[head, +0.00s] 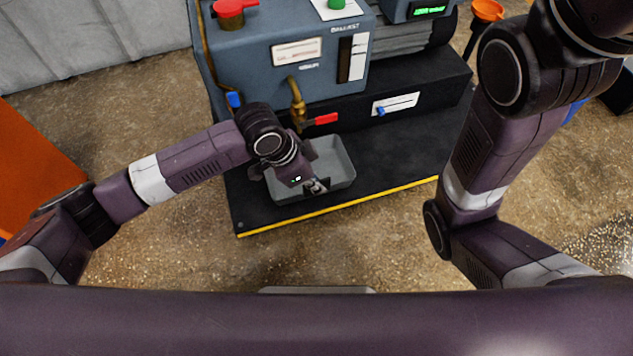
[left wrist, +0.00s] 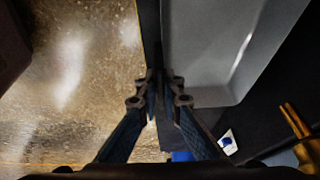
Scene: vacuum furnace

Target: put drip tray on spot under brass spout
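The grey drip tray (head: 343,160) sits on the black base plate of the blue pump unit, in front of and slightly below the brass spout (head: 297,103). My left gripper (head: 318,186) reaches over the tray at its near side, and my wrist covers the tray's left part. In the left wrist view, the tray (left wrist: 205,50) lies right of the fingers. The left fingertips (left wrist: 163,88) are close together with the tray's rim edge between them. The spout also shows at the lower right of that view (left wrist: 300,135). Any marked spot is hidden. My right gripper is out of view.
A red-handled valve (head: 322,119) sits beside the spout. The blue pump housing (head: 255,55) stands directly behind the tray. The base plate has a yellow front edge (head: 340,206) and is clear to the tray's right (head: 400,155). An orange funnel (head: 487,10) is at the upper right.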

